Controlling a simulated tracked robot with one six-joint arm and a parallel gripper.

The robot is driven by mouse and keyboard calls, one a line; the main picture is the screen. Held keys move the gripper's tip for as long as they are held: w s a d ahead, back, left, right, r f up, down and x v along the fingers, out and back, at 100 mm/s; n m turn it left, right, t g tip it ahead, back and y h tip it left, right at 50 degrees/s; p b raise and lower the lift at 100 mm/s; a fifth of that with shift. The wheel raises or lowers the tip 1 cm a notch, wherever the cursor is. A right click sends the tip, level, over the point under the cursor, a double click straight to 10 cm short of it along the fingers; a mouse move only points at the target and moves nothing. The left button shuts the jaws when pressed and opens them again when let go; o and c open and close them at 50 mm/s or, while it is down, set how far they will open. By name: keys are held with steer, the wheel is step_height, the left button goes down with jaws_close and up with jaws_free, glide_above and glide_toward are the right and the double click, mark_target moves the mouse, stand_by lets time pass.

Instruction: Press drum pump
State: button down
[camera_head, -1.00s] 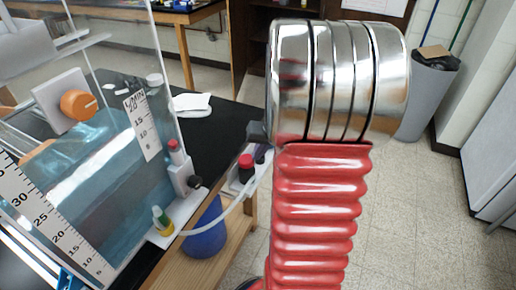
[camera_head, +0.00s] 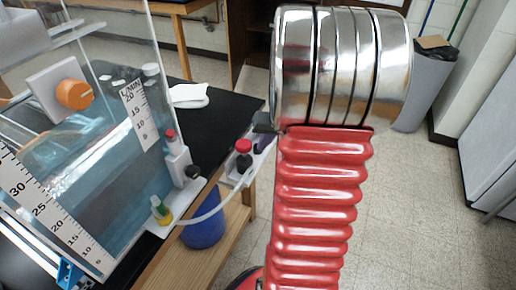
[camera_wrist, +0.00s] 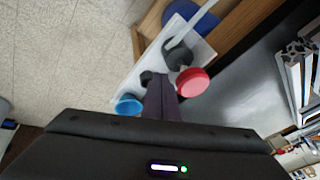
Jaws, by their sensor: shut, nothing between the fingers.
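A red round knob on a black stem, seemingly the pump's press head (camera_head: 243,147), stands on a white plate (camera_head: 232,178) at the black bench's edge. It shows in the wrist view (camera_wrist: 192,82), just right of my fingertips. A blue drum (camera_head: 203,225) sits below the plate; part of it shows in the wrist view (camera_wrist: 204,18). My gripper (camera_wrist: 158,80) is shut and empty, its dark purple fingers over the plate beside the red knob. I cannot tell whether they touch it. In the head view my arm hides most of the gripper.
A clear water tank (camera_head: 80,170) with printed scales and an orange knob (camera_head: 74,94) stands left. A red-capped fitting (camera_head: 175,155) stands near it, joined by a white hose (camera_head: 210,212). A blue cap (camera_wrist: 128,104) lies left of my fingers.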

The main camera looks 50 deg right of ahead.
steer(key=v, duration=1)
steer(key=shift+s+d+r, duration=0.15)
steer(key=shift+d+r, duration=0.05)
steer(key=shift+r, duration=0.1)
stand_by(2.7)
steer(key=w+a+r+n, duration=0.1)
steer(key=a+r+n, duration=0.1)
steer(key=a, duration=0.7)
steer(key=w+a+r+n, duration=0.1)
steer(key=a+r+n, duration=0.1)
steer(key=a, duration=0.7)
steer(key=s+a+r+n, duration=0.1)
steer(key=s+a+n, duration=0.3)
steer(key=a, duration=1.2)
steer(key=s, duration=0.4)
steer(key=shift+s+t, duration=0.15)
steer(key=shift+t, duration=0.25)
